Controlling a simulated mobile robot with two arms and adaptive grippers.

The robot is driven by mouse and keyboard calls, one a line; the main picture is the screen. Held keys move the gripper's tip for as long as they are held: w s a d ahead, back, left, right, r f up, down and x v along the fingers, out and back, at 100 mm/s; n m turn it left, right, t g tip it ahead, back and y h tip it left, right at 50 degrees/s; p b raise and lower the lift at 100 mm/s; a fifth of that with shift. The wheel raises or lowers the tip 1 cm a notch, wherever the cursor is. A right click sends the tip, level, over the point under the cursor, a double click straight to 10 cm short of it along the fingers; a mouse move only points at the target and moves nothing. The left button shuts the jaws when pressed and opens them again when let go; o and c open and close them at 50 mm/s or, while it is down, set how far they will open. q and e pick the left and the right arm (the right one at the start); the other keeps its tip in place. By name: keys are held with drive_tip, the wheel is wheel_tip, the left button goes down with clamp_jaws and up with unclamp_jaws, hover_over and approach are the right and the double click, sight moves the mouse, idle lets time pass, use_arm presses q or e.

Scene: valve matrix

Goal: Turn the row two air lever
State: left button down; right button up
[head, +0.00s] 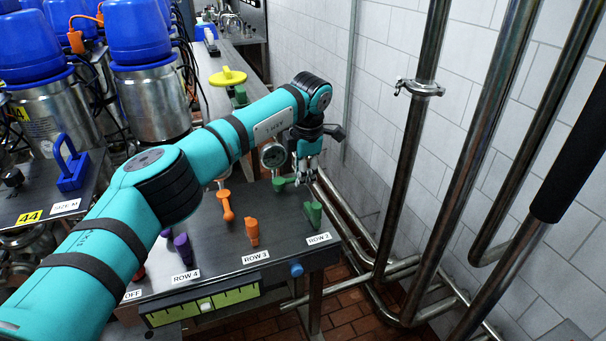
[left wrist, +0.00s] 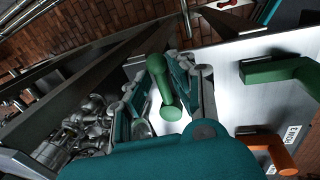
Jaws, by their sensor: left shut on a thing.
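My left gripper (head: 306,172) comes down over the back right of the dark lever panel (head: 200,245). Its fingers are shut around a green lever (head: 284,184), the rear one of two green levers. In the left wrist view, this green lever (left wrist: 168,92) lies between the two fingers (left wrist: 172,88). The front green lever (head: 313,214) stands behind the label "ROW 2" (head: 319,239) and is free of the gripper; it also shows in the left wrist view (left wrist: 280,70). The fingers partly hide the held lever in the head view. My right gripper is not in view.
Orange levers (head: 252,232) and purple levers (head: 183,248) stand to the left on the panel. A round gauge (head: 272,155) is just behind the gripper. Steel pipes (head: 410,150) run along the tiled wall at right. Blue-topped tanks (head: 140,40) stand at back left.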

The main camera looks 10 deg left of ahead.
use_arm(q)
drive_tip(key=shift+w+r, duration=0.15)
idle(0.3)
drive_tip(key=c, duration=1.3)
unclamp_jaws()
drive_tip(key=shift+c, duration=0.2)
wheel_tip(320, 180, up, 12)
drive_tip(key=s+d, duration=0.1)
drive_tip(key=s, duration=0.1)
drive_tip(key=shift+f, duration=0.25)
